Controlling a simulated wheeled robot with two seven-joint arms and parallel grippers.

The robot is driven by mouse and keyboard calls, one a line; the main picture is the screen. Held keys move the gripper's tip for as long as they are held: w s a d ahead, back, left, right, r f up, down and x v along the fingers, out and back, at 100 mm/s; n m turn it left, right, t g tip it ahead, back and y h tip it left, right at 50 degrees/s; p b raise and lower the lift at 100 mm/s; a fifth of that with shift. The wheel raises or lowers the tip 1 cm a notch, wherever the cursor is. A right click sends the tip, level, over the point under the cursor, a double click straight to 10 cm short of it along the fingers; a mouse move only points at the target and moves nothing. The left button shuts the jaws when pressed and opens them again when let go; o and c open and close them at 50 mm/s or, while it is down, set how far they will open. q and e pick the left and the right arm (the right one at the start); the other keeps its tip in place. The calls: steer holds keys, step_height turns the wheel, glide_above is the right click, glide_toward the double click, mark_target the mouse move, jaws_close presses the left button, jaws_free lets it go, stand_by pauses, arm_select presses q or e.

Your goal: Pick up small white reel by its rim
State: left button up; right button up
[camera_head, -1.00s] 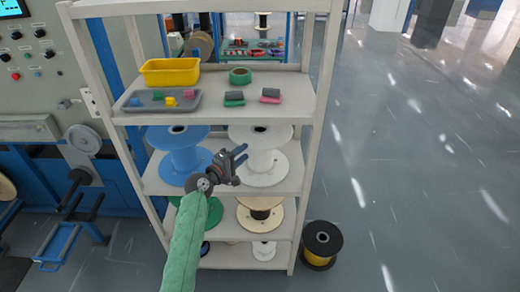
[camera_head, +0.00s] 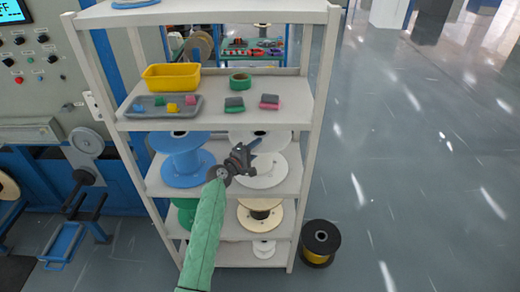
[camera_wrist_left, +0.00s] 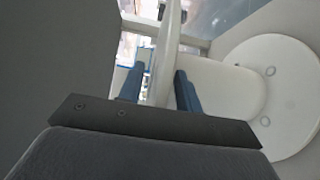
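A white reel (camera_head: 268,172) stands upright on the rack's middle shelf, right of a blue reel. A round white flange (camera_wrist_left: 285,85) shows at the right there. My right gripper is not in view.
The upper shelf (camera_head: 215,117) is close above the gripper and holds a yellow bin (camera_head: 171,76) and a grey tray (camera_head: 135,111). The blue reel (camera_head: 182,160) is to the left. A rack post (camera_head: 313,130) stands to the right. A black reel (camera_head: 321,240) is on the floor.

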arm_select(q)
steer(key=shift+d, duration=0.1)
jaws_close()
stand_by(1.4)
